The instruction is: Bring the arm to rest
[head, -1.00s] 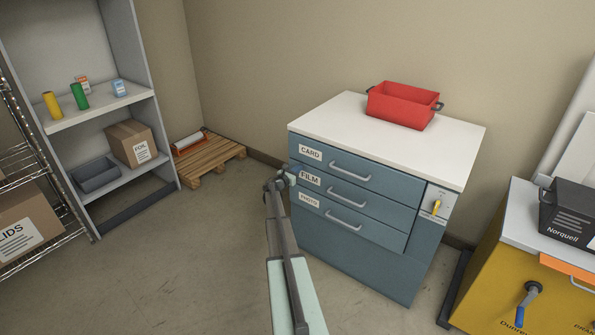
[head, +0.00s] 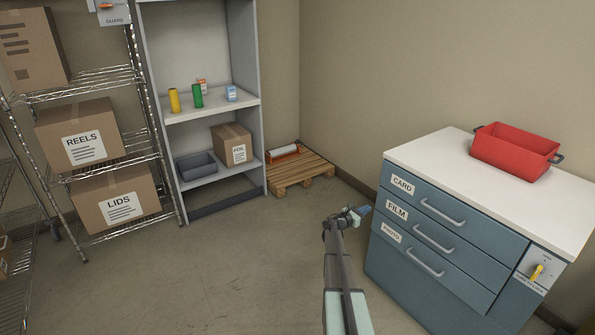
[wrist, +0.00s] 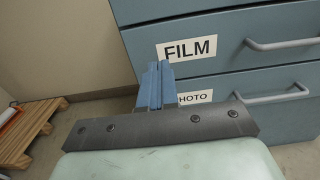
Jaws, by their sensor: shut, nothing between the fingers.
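My gripper (head: 358,214) is in front of the left side of the blue drawer cabinet (head: 440,268), at about the height of the FILM and PHOTO labels. In the wrist view its two blue fingers (wrist: 155,84) are together with nothing between them. They point at the cabinet front and cover part of the PHOTO label (wrist: 195,97). The FILM drawer (wrist: 235,58) shows above them. I cannot tell whether the fingertips touch the cabinet. My arm reaches up from the bottom of the head view.
A red bin (head: 515,150) stands on the white cabinet top. A wooden pallet (head: 300,174) lies at the back corner. A grey shelf (head: 215,112) and a wire rack (head: 120,76) with boxes stand left. The floor (head: 215,265) left of my arm is clear.

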